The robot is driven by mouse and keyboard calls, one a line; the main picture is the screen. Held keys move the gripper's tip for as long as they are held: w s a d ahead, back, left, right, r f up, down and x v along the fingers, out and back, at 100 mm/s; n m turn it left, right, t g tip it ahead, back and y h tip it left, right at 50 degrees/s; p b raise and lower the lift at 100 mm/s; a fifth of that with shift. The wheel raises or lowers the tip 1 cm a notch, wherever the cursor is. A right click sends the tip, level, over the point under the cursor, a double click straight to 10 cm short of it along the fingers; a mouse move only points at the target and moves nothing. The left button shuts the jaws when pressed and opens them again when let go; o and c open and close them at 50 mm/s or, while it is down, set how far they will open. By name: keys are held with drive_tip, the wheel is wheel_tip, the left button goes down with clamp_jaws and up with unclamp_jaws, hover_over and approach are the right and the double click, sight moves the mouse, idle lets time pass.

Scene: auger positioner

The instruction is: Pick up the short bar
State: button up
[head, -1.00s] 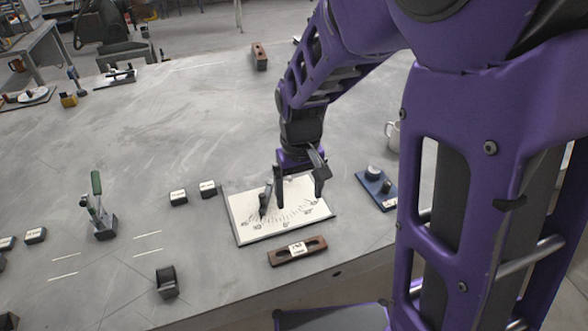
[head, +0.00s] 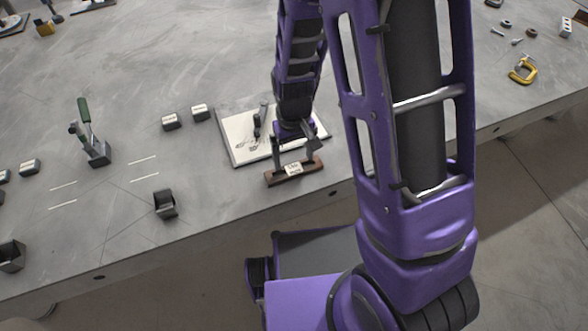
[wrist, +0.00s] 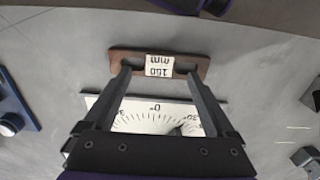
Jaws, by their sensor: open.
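A brown wooden bar with a white label (head: 276,178) lies near the table's front edge. In the wrist view the bar (wrist: 122,58) lies across the picture above the fingertips, with an upside-down label marked in mm at its middle. I cannot tell its length against another bar from the frames now. My gripper (head: 294,160) is open and empty, pointing down at the bar. In the wrist view my gripper (wrist: 159,72) has its two fingertips overlapping the bar's near edge, one either side of the label. I cannot tell whether they touch it.
A white board with an angle scale (head: 236,150) lies just behind the bar and carries a dark upright piece (head: 258,122). Small labelled blocks (head: 171,122), a green-handled clamp (head: 86,120) and a black holder (head: 165,204) stand to the left. The tabletop between them is mostly clear.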

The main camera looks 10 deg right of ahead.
sight(294, 168)
wheel_tip(294, 168, down, 4)
drive_tip(key=shift+r, duration=0.1)
clamp_jaws()
idle(0.5)
drive_tip(key=shift+w, duration=0.1)
